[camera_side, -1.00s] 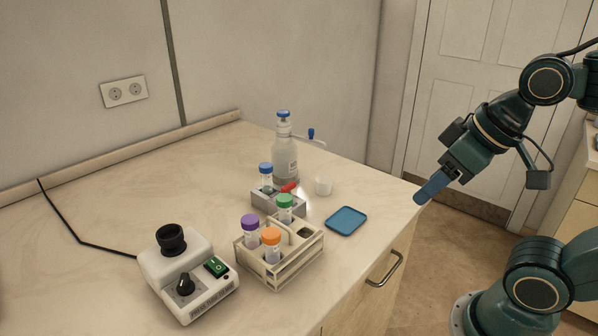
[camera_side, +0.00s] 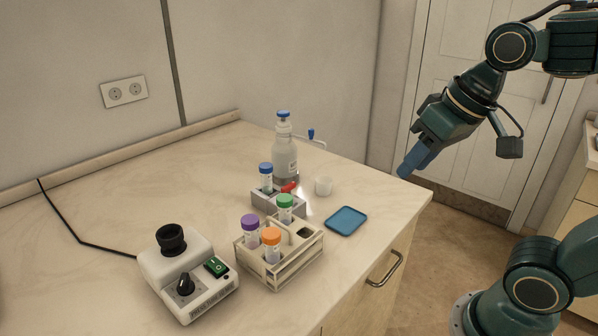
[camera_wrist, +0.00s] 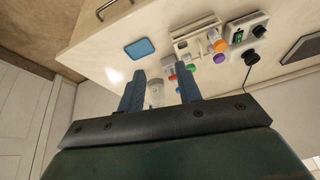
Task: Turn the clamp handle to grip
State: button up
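The red clamp handle (camera_side: 289,187) shows on a grey clamp block (camera_side: 290,207) in the side view, beside a tube with a blue cap (camera_side: 265,170) that stands upright in the block. My gripper (camera_side: 406,170) is right of the table's far right corner, above table height, apart from the clamp. In the wrist view its two blue fingers (camera_wrist: 160,82) stand apart with nothing held. The handle's exact angle is too small to tell.
A blue tray (camera_side: 346,221) lies near the table's right edge. A tube rack (camera_side: 283,268) and a white device (camera_side: 188,275) stand in front.

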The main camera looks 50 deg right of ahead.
jog(key=w+r+m+g, duration=0.1)
jog(key=w+r+m, duration=0.3)
jog(key=w, duration=0.5)
jog(key=m+g, duration=0.4)
jog(key=m, duration=0.8)
send_over(289, 185)
notch_tip(289, 185, down, 8)
jog(key=shift+r, duration=0.15)
notch_tip(289, 185, down, 14)
jog(key=shift+r, duration=0.1)
jog(key=shift+c, duration=0.2)
grip_shut()
